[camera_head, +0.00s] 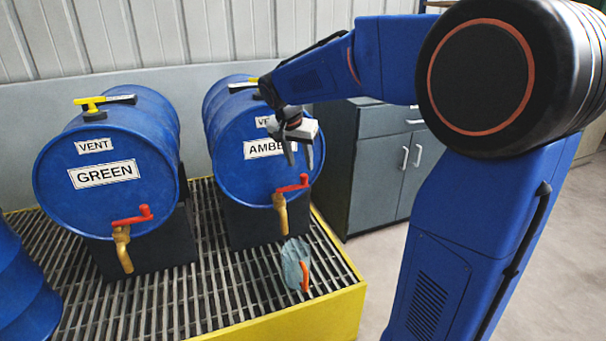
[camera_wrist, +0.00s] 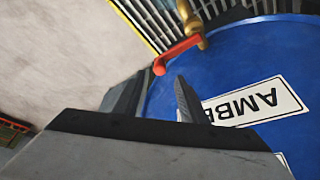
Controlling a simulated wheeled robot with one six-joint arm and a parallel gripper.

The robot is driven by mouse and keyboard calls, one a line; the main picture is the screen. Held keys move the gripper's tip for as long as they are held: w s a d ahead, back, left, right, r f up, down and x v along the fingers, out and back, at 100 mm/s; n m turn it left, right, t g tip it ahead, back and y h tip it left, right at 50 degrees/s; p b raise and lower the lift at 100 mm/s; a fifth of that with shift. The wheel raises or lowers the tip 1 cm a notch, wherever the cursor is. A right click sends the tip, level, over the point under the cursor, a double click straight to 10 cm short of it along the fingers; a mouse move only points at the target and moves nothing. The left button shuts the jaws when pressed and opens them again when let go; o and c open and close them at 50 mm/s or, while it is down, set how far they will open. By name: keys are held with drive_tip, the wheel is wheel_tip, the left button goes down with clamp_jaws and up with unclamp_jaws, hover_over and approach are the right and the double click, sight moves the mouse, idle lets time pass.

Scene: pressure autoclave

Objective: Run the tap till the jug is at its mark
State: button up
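The jug (camera_head: 293,262), clear bluish with an orange handle (camera_head: 304,276), stands on the grate below the AMBER drum's tap. Its mark and fill level are too small to make out. The AMBER tap has a brass spout (camera_head: 281,214) and a red lever (camera_head: 291,188) pointing sideways to the right. In the wrist view the red lever (camera_wrist: 178,52) lies just beyond my fingertips. No stream shows below the spout. My gripper (camera_head: 301,163) is open and empty in front of the AMBER drum (camera_head: 233,165), above the lever and apart from it; its fingers (camera_wrist: 156,85) also show in the wrist view.
The GREEN drum (camera_head: 60,150) stands to the left with its own red lever (camera_head: 132,217) and a yellow-and-black vent handle (camera_head: 104,102). The AMBER vent handle (camera_head: 243,86) is partly hidden by my arm. A yellow-edged grate (camera_head: 340,318) lies below. A grey cabinet (camera_head: 385,180) stands at right.

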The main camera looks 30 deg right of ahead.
sight(303, 175)
drive_tip(key=shift+x, duration=3.15)
drive_tip(key=shift+c, duration=0.5)
clamp_jaws()
